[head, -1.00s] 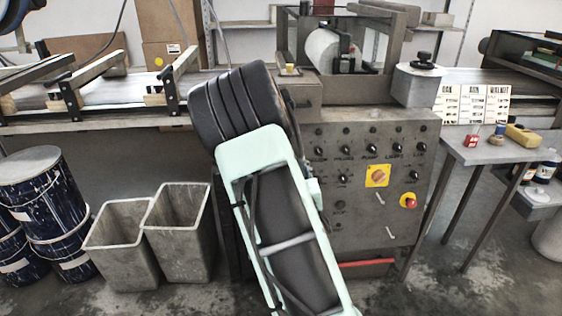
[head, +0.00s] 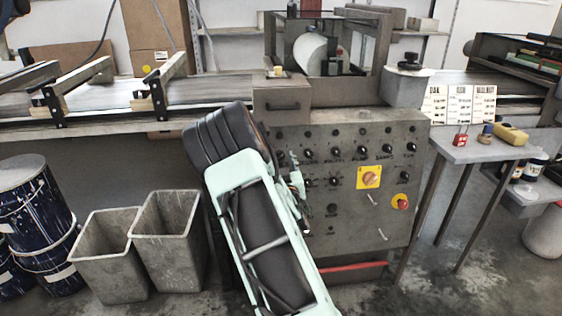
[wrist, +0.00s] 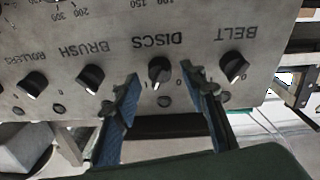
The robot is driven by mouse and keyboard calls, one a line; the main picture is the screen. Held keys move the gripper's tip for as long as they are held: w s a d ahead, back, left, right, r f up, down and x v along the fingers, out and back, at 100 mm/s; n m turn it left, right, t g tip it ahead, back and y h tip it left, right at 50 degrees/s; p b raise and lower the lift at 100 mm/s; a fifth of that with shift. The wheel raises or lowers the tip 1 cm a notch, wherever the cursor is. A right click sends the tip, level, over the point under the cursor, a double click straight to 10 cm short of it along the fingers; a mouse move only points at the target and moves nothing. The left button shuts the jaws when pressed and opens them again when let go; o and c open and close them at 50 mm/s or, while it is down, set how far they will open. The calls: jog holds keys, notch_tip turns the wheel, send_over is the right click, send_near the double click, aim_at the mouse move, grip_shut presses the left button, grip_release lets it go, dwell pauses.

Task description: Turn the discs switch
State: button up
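The discs switch (wrist: 158,72) is a black round knob with a white pointer mark, on a worn grey panel. Its DISCS label appears upside down in the wrist view. My gripper (wrist: 162,76) is open, with one blue-padded finger on each side of this knob. The knob lies between the fingertips, and I see no clear contact. In the head view my arm covers the panel's left part, and my gripper is small and partly hidden beside it. I cannot pick out the discs knob there.
The BELT knob (wrist: 235,68) is close beside one finger, and the BRUSH knob (wrist: 90,78) is beyond the other. The control panel (head: 345,225) also carries a yellow-plated switch (head: 369,177) and a red button (head: 400,201). Two grey bins (head: 105,262) stand left of my arm.

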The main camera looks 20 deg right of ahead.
jog(key=shift+w+d, duration=0.1)
jog(key=shift+w, duration=0.25)
jog(key=shift+c, duration=0.3)
grip_shut()
jog(key=shift+n, duration=0.3)
jog(key=shift+f+n+y+b, duration=0.15)
jog(key=shift+n+y+b, duration=0.15)
jog(key=shift+n+b, duration=0.65)
jog(key=n+y+b, duration=0.1)
jog(key=n+b, duration=0.1)
jog(key=n, duration=0.2)
jog(key=n+b, duration=0.1)
jog(key=n, duration=0.2)
jog(key=n+y+b, duration=0.1)
jog(key=n, duration=0.3)
jog(key=shift+s+d+y, duration=0.1)
jog(key=shift+y, duration=0.2)
jog(key=shift+n, duration=0.25)
